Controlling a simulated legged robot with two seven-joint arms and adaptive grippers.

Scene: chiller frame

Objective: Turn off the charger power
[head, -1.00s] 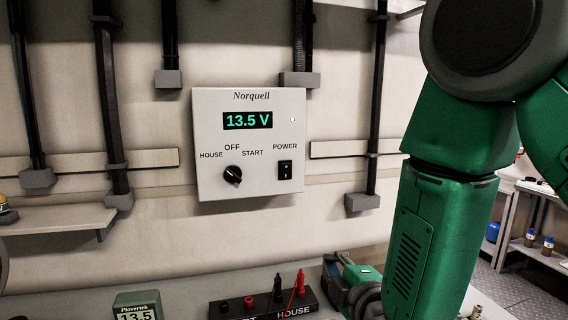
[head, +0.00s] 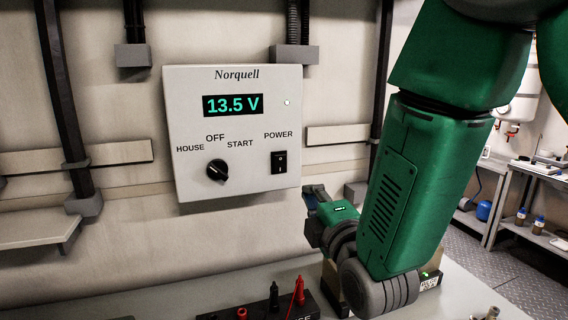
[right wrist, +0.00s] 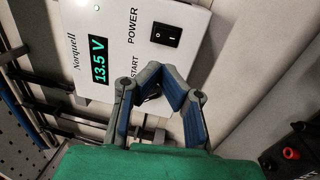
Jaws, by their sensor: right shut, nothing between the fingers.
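The Norquell charger panel (head: 240,130) is on the wall and its display (head: 233,105) reads 13.5 V. A black POWER rocker switch (head: 279,162) is at its lower right; it also shows in the right wrist view (right wrist: 166,35). A black rotary knob (head: 216,170) sits lower left, below the HOUSE, OFF and START labels. A small white light (head: 287,102) shows beside the display. My right gripper (head: 308,192) is shut and empty, just below and right of the panel's lower right corner, apart from the switch. In the right wrist view its fingers (right wrist: 161,73) partly cover the knob. My left gripper is out of view.
Below the panel is a bench (head: 460,295) with a black terminal block (head: 262,308) carrying red and black plugs. A small shelf (head: 35,230) juts out at left. Wall rails and conduits flank the panel. The space in front of the panel is clear.

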